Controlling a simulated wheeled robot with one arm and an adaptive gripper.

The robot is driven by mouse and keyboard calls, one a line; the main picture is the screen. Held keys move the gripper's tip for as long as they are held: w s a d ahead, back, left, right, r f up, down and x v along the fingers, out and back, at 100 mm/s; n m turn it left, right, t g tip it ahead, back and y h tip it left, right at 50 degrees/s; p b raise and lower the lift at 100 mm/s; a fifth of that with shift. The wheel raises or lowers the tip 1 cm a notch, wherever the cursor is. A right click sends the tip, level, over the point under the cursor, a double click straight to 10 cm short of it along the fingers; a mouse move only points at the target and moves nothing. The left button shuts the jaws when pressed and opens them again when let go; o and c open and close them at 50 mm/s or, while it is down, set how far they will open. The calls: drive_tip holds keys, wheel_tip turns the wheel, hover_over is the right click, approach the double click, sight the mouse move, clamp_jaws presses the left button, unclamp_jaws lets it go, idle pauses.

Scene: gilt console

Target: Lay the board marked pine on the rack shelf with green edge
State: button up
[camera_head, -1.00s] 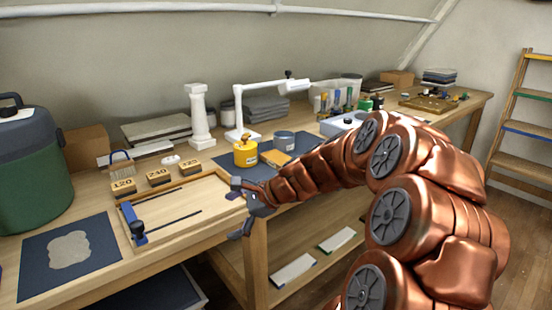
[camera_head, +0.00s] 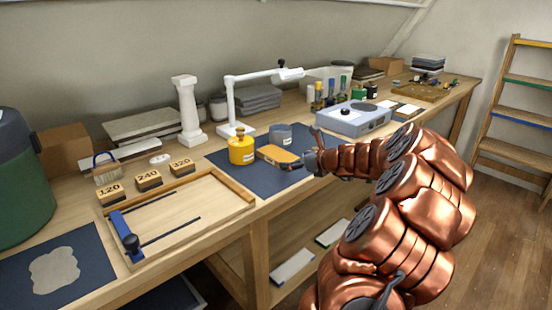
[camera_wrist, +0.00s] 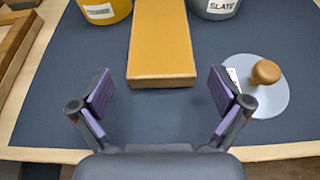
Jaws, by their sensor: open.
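The rack (camera_head: 512,120) stands at the far right, with a yellow edge on top, a green-edged shelf (camera_head: 527,81) below it and a blue edge lower. I cannot read the word pine on any board. My gripper (camera_head: 311,160) is over the front edge of the navy mat, by the orange-tan block (camera_head: 278,156). In the wrist view my gripper (camera_wrist: 161,93) is open and empty, the block (camera_wrist: 161,50) lying ahead of its fingers.
The yellow canister (camera_head: 241,150) and a grey tin (camera_head: 281,134) marked slate stand behind the block. A grey disc with a wooden knob (camera_wrist: 266,72) sits right of the fingers. The lamp (camera_head: 231,105) and grey device (camera_head: 352,120) stand nearby. Floor before the rack is clear.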

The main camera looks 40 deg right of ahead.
sight(288, 159)
drive_tip(key=x, duration=0.4)
drive_tip(key=shift+w+d+r, duration=0.1)
drive_tip(key=shift+r, duration=0.05)
drive_tip(key=c, duration=1.3)
drive_tip(key=shift+r+p, duration=0.35)
drive_tip(key=shift+r, duration=1.5)
drive_tip(key=shift+s+a+f, duration=0.1)
drive_tip(key=shift+s+a, duration=0.15)
drive_tip(key=shift+s, duration=0.1)
drive_tip(key=shift+s+a+r, duration=0.25)
drive_tip(key=shift+s+a, duration=1.25)
drive_tip(key=shift+s, duration=0.55)
drive_tip(key=shift+s+a+r, duration=0.2)
drive_tip(key=shift+s+a, duration=1.3)
drive_tip(key=shift+s, duration=0.6)
drive_tip(key=shift+s+a+r, duration=0.25)
drive_tip(key=shift+s+a, duration=1.25)
drive_tip(key=shift+s, duration=0.55)
